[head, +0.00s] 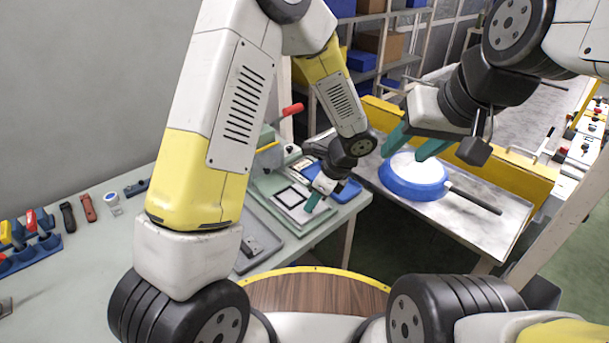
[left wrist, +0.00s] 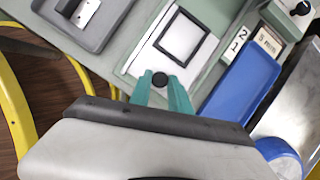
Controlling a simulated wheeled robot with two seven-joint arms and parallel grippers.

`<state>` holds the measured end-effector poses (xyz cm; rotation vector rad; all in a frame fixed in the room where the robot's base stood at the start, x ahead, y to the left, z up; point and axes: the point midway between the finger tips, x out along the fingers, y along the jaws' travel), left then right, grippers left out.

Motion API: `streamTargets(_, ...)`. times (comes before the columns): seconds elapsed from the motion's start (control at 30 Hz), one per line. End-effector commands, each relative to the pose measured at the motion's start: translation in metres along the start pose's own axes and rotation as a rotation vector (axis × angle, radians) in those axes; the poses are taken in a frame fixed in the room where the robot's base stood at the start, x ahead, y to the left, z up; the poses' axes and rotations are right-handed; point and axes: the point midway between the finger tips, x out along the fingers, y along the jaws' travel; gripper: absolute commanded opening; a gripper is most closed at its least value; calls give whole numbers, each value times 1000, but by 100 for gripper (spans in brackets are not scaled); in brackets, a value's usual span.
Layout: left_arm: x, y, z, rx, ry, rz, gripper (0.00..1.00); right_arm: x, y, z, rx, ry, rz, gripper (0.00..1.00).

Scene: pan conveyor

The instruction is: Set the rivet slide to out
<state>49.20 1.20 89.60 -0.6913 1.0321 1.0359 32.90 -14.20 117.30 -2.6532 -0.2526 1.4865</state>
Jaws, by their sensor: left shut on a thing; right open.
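The rivet slide is a white plate (head: 277,180) with a black square outline, set in the pale green fixture on the left bench. It also shows in the left wrist view (left wrist: 169,61), with a round black knob (left wrist: 160,79) at its near end. My left gripper (head: 313,202) is shut on the knob, its teal fingers on either side of it in the left wrist view. The fingers hide part of the knob and the plate's near edge. My right gripper (head: 418,143) is open and empty above the blue pan (head: 391,187) on the metal conveyor.
A red-handled lever (head: 291,110) rises behind the fixture. A blue tray (left wrist: 243,84) with number labels lies beside the slide. A grey tray (left wrist: 98,31) lies on its other side. Tools and blue holders (head: 30,258) stand at the bench's far left. A yellow rail edges the conveyor.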

Motion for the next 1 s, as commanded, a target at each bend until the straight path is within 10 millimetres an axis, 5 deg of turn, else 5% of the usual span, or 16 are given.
streamTargets(0.47, -5, 3, -9, 2, 4, -3, 0, 0, 0, 0, 0, 0, 0, 47)
streamTargets(0.5, -5, 3, -10, 3, 4, -3, 31, 0, 0, 0, 0, 0, 0, 47)
streamTargets(0.83, -5, 2, -7, 1, 1, -2, 32, 0, 0, 0, 0, 0, 0, 47)
streamTargets(1.0, -24, 1, -7, -1, 2, -6, 32, 0, 0, 0, 0, 0, 0, 47)
